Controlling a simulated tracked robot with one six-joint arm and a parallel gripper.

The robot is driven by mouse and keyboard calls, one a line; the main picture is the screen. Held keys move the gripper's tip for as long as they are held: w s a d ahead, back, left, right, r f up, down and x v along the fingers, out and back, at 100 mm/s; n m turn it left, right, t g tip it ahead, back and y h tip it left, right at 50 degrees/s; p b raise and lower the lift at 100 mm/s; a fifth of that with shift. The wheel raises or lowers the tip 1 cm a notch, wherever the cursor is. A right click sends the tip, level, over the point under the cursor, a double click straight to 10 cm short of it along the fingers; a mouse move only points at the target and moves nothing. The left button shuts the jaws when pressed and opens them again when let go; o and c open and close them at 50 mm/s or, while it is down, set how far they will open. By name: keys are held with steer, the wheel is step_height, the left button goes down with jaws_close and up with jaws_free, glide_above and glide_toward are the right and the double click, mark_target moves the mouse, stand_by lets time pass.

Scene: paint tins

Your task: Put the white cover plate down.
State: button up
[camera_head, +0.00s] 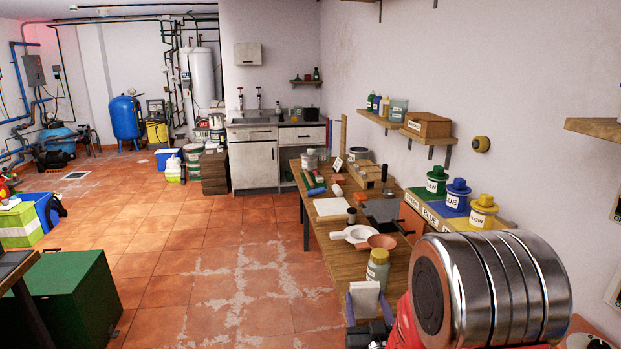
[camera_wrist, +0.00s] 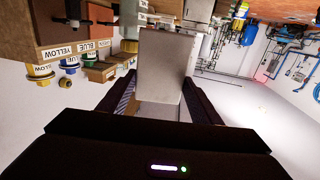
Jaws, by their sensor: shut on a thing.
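The white cover plate (camera_head: 366,301) stands upright between the two fingers of my gripper (camera_head: 367,310), at the near end of the wooden workbench (camera_head: 342,266). In the wrist view the plate (camera_wrist: 166,65) rises as a pale grey-white panel between the dark fingers of my gripper (camera_wrist: 158,105). My gripper is shut on it. The plate appears held up, but I cannot tell its height over the bench. Its lower part is hidden by my gripper in the head view.
A terracotta bowl (camera_head: 382,241), a white dish (camera_head: 351,234) and a dark slab (camera_head: 384,212) crowd the bench. A flat white board (camera_head: 331,206) lies farther back. Green, blue and yellow tins (camera_head: 483,212) line the right.

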mark_target(363, 315)
steer(key=s+f, duration=0.2)
steer(key=f, duration=0.1)
steer(key=s+f, duration=0.2)
steer(key=shift+s+f, duration=0.2)
steer(key=shift+f, duration=0.2)
steer(key=shift+s+f, duration=0.25)
steer(key=shift+s, duration=0.1)
steer(key=shift+s, duration=0.1)
